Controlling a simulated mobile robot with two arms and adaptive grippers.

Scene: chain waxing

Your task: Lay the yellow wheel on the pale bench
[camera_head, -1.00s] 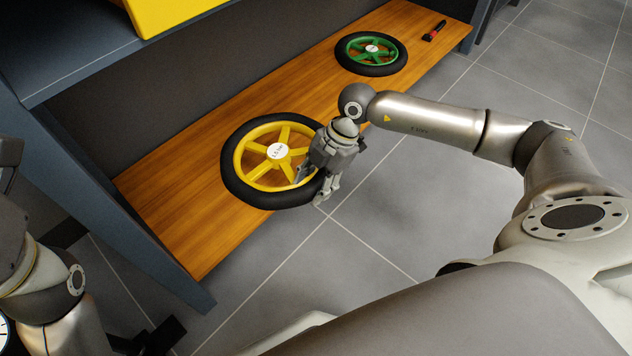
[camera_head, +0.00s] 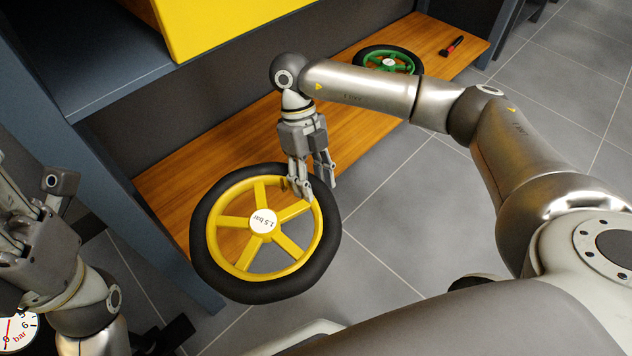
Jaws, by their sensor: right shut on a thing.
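My left gripper (camera_head: 35,185) is at the left edge, fingers up, apart and empty, partly cut off. I cannot make out a pale bench in this view.
A green wheel (camera_head: 411,62) lies on the wooden shelf (camera_head: 175,188), partly behind my right arm. A red and black tool (camera_head: 452,46) lies beyond it. A yellow box (camera_head: 225,25) stands on the grey upper shelf (camera_head: 110,80). Grey tiled floor (camera_head: 385,235) is clear at right.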

